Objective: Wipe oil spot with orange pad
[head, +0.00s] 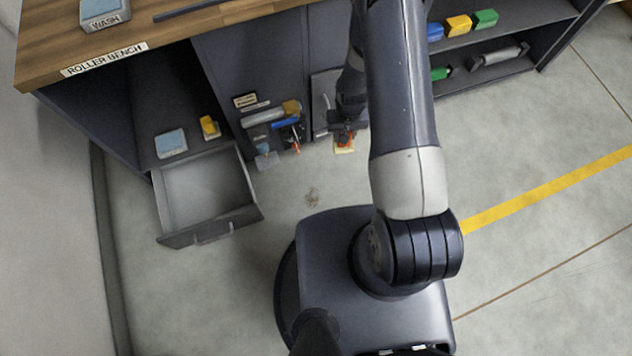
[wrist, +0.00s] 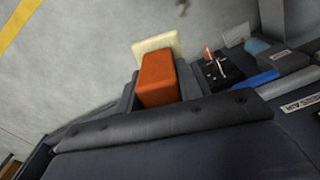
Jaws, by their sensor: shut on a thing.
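The orange pad (wrist: 160,75) is an orange block with a cream face at its far end. My gripper (wrist: 159,90) is shut on the orange block, with a dark finger on each side. In the head view the pad (head: 344,149) shows below my gripper (head: 345,134), in front of the cabinet; I cannot tell whether it touches the floor. The oil spot (head: 312,197) is a small brownish smear on the grey floor, below and left of the pad. A dark bit of it (wrist: 183,8) shows at the top edge of the wrist view.
An open, empty drawer (head: 258,212) juts out at the left of the spot. Red-handled tools (head: 295,141) and a blue roller (head: 285,123) sit at the cabinet front. A blue-grey block (head: 171,143) lies on the lower shelf. Floor around the spot is clear.

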